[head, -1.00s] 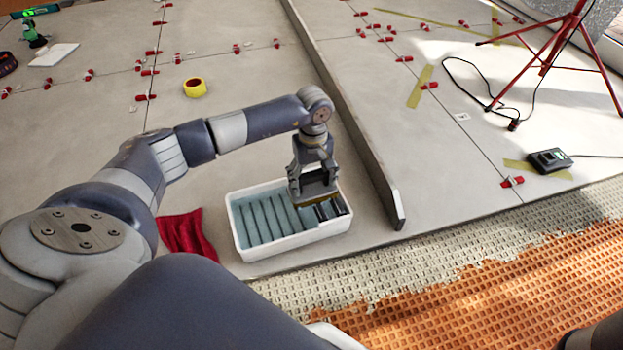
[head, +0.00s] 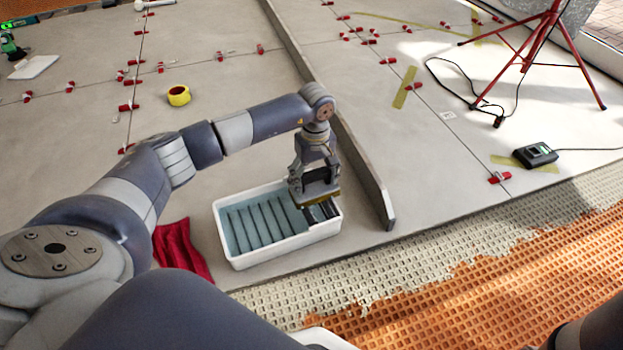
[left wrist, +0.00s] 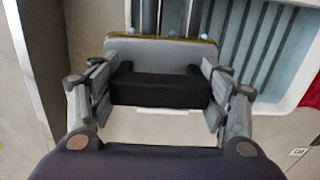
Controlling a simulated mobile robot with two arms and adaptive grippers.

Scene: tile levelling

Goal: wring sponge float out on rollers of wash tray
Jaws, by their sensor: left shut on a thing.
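My left gripper (head: 316,186) is shut on the sponge float and holds it over the right end of the white wash tray (head: 240,264). In the left wrist view the float's black handle (left wrist: 160,89) sits between the fingers of my left gripper (left wrist: 160,92). The float (left wrist: 125,42) has a grey plate with a thin yellow-brown edge of sponge. The dark rollers (head: 329,208) lie under and beside the float; they also show in the left wrist view (left wrist: 148,14). I cannot tell whether sponge and rollers touch. My right gripper is not in view.
A red cloth (head: 180,249) lies left of the tray. A long upright board (head: 352,150) stands close on the right. A notched orange and grey floor (head: 450,290) lies in front.

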